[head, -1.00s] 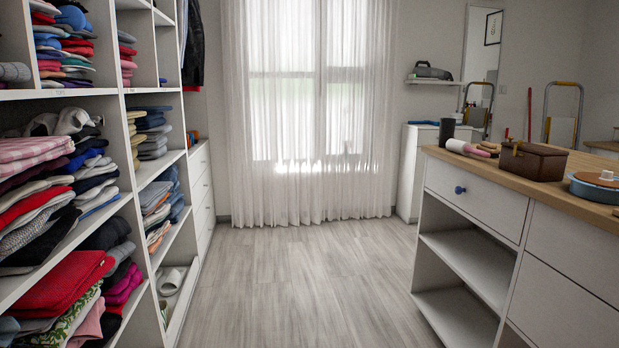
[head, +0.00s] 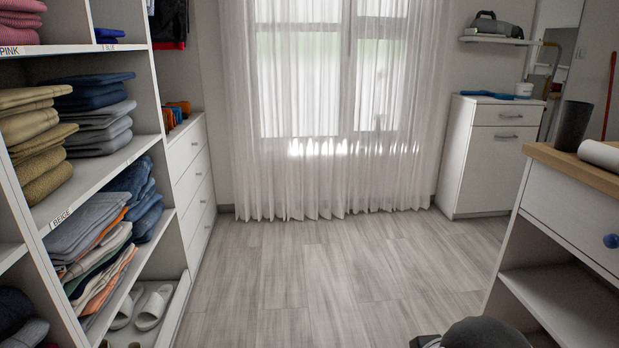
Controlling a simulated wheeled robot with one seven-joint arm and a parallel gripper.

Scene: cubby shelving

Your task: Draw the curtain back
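A sheer white curtain (head: 262,165) hangs across the window (head: 318,100) at the far wall, straight ahead in the head view. It covers the window down to just above the floor, and daylight shows through it. The curtain's top is out of the picture. A dark rounded part, probably of my own arm, shows at the bottom edge right of the middle. My gripper's fingers are not visible, and nothing of it touches the curtain.
Shelving (head: 95,200) with folded clothes lines the left, with a white drawer unit (head: 190,170) beyond it. A wood-topped counter (head: 570,210) stands at the right. A white cabinet (head: 487,160) stands right of the curtain. The floor (head: 330,260) between is clear.

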